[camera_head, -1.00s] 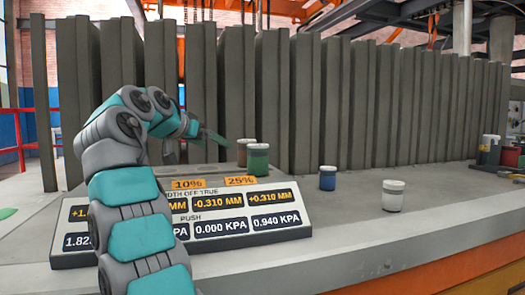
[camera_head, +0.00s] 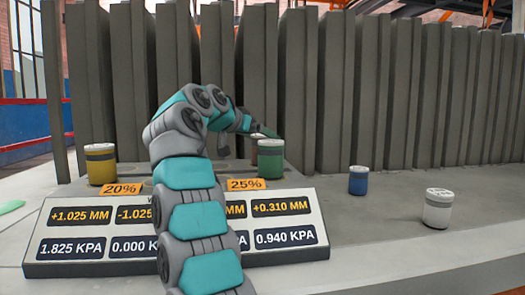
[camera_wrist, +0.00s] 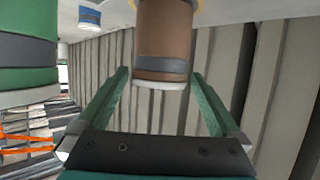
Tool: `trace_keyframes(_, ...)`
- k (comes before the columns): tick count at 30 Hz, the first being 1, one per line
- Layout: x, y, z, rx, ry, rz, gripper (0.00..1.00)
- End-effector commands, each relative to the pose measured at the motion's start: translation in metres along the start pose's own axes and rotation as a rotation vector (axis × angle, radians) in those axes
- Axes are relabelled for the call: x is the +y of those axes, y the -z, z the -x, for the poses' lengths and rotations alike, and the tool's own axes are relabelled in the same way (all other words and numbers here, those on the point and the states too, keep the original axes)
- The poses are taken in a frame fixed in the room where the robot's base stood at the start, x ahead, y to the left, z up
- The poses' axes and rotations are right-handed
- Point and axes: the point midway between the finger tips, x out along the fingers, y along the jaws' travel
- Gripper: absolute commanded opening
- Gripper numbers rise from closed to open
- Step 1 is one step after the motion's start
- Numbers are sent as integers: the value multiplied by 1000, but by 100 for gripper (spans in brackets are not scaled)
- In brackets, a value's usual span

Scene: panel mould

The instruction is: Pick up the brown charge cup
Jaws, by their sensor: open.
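The brown charge cup (camera_wrist: 163,40) has a dark grey band and a pale end. It shows in the wrist view between and beyond the tips of my open gripper (camera_wrist: 160,76), with space on both sides. The fingers are green and do not appear to touch it. In the head view my gripper (camera_head: 264,131) is behind the green cup (camera_head: 270,162), low over the back of the panel board. There the brown cup is mostly hidden behind the green cup and my gripper.
The green cup is close beside the brown one, at left in the wrist view (camera_wrist: 28,50). A yellow cup (camera_head: 101,166) stands on the board's left. A blue cup (camera_head: 358,182) and a white cup (camera_head: 438,210) stand on the bench. Tall grey panels (camera_head: 340,90) line the back.

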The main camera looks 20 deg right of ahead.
Motion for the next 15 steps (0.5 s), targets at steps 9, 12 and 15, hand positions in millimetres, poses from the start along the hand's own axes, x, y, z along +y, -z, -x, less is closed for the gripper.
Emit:
trace_keyframes(9, 1, 0, -39, 0, 2, -2, 100)
trace_keyframes(12, 1, 0, -41, 1, 2, -2, 100)
trace_keyframes(15, 1, -1, -41, 1, 1, -2, 100)
